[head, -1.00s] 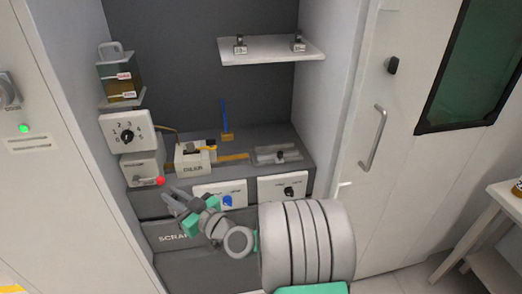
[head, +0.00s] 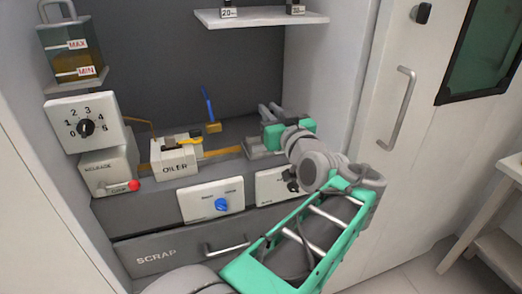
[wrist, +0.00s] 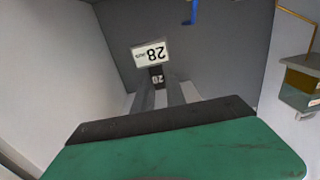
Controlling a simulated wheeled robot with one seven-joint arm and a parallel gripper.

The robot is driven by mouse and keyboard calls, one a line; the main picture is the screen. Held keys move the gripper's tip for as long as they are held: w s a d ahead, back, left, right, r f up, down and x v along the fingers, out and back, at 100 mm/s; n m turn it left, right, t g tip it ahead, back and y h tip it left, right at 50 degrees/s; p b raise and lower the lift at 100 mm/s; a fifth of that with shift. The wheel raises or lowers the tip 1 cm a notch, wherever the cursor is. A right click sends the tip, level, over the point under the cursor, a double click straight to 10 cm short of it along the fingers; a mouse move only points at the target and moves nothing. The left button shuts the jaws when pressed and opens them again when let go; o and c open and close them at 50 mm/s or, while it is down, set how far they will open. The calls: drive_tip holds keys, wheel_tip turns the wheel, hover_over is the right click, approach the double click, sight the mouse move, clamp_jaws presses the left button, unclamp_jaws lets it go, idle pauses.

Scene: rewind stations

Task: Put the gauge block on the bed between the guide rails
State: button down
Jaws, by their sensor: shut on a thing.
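My gripper (head: 269,106) is over the bed at the back right of the counter in the head view, its fingers pointing towards the back wall. In the wrist view my gripper (wrist: 158,84) is shut on the dark top of a gauge block (wrist: 150,54), whose white face reads 28 mm upside down. I cannot make out this block in the head view. The grey bed (head: 253,151) shows only at its left end. My gripper and forearm hide most of it and its guide rails, so I cannot tell whether the block touches the bed.
A shelf (head: 262,19) above bears a block labelled 20 (head: 228,12) and another block (head: 296,9). The oiler (head: 174,158), a blue-handled tool (head: 209,108) and a dial box (head: 84,122) stand to the left. Panels with a blue knob (head: 222,204) and a black knob (head: 292,186) are in front.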

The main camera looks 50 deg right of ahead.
drive_tip(key=shift+s+d, duration=0.3)
drive_tip(key=shift+d, duration=0.1)
drive_tip(key=w+d+f, duration=0.2)
drive_tip(key=d+f, duration=0.1)
drive_tip(key=w+d+f, duration=0.3)
drive_tip(key=d, duration=0.1)
drive_tip(key=w+d+f, duration=0.3)
drive_tip(key=d, duration=0.1)
drive_tip(key=shift+w+f, duration=0.2)
drive_tip(key=shift+f, duration=0.2)
wheel_tip(320, 180, down, 3)
drive_tip(key=shift+r, duration=0.1)
drive_tip(key=shift+a+b, duration=0.1)
drive_tip(key=shift+b, duration=0.2)
drive_tip(key=c, duration=1.4)
unclamp_jaws()
drive_tip(key=shift+o, duration=0.2)
